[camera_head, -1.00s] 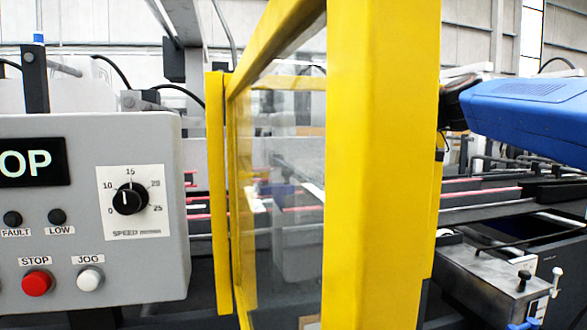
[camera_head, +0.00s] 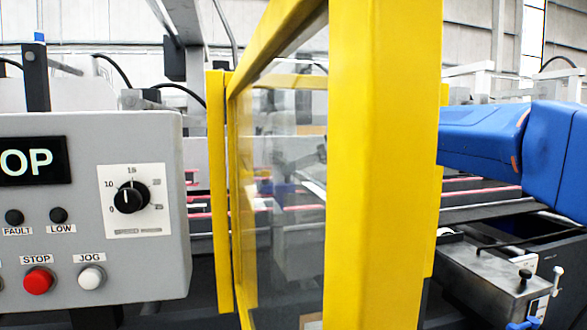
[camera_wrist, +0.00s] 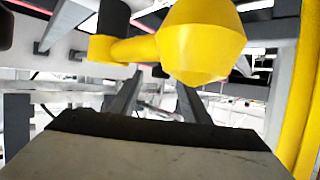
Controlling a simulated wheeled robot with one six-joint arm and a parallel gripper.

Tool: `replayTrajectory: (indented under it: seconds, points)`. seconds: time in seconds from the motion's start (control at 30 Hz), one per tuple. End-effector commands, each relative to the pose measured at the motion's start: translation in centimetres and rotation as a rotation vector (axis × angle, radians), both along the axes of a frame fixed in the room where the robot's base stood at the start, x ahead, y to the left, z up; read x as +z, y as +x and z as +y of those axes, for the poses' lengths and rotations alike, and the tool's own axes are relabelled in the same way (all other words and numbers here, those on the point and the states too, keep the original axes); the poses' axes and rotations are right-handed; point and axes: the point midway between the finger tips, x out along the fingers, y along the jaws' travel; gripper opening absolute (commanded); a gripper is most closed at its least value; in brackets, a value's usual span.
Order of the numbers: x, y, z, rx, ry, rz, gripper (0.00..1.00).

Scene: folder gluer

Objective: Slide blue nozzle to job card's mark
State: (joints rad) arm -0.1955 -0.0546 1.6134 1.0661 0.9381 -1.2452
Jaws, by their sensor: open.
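My gripper (camera_wrist: 158,105) shows in the wrist view as two dark fingers, apart and with nothing seen between them. In the head view it is hidden behind the yellow guard frame (camera_head: 380,180). A large yellow rounded part (camera_wrist: 200,42) with a short arm running to a black cylinder sits close above the fingers in the wrist view; I cannot tell whether it touches them. A small blue piece (camera_head: 522,324) shows at the lower right of the head view, partly cut off. I cannot tell whether it is the blue nozzle. No job card can be made out.
A grey control panel (camera_head: 90,250) with a speed dial (camera_head: 130,197) and a red stop button (camera_head: 38,281) stands at left. The guard's clear pane (camera_head: 285,190) fills the middle. A metal box (camera_head: 495,275) with small knobs is at lower right, below the machine's rails.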

Motion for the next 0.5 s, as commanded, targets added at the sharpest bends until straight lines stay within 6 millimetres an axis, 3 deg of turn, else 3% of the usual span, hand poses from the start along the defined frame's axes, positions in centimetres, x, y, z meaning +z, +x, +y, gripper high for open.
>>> replayTrajectory:
  seconds: [0.2,0.5]
  points:
    - [-0.57,0.66,1.26,0.000,0.000,0.000,0.43]
    - [-0.64,0.74,1.39,0.000,0.000,0.000,0.43]
